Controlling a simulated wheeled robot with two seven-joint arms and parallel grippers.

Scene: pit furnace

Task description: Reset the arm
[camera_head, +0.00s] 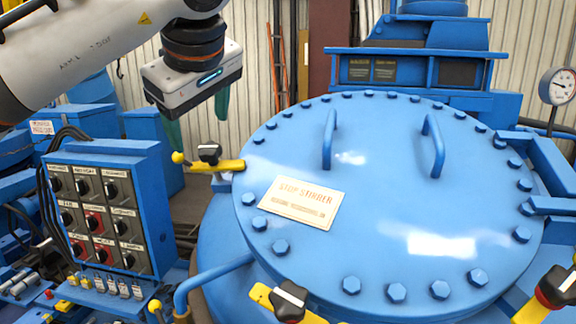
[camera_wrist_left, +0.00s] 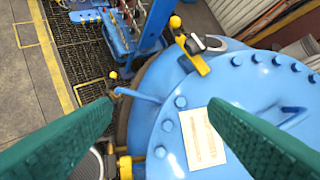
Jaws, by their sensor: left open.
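My left arm (camera_head: 95,45) comes in from the upper left of the head view. My left gripper (camera_head: 198,128) hangs from it with green fingers pointing down, left of the round blue lid and above the yellow-handled clamp. In the left wrist view the two green fingers of the left gripper (camera_wrist_left: 160,108) stand wide apart with nothing between them. The lid's edge and label show beyond them. My right gripper does not show in either view.
The blue furnace lid (camera_head: 385,210) has bolts, two handles and a label (camera_head: 303,203). Yellow clamps (camera_head: 215,166) sit at its rim. A control panel (camera_head: 105,215) with knobs stands at left. A pressure gauge (camera_head: 557,86) is at right. Floor grating (camera_wrist_left: 85,55) shows in the wrist view.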

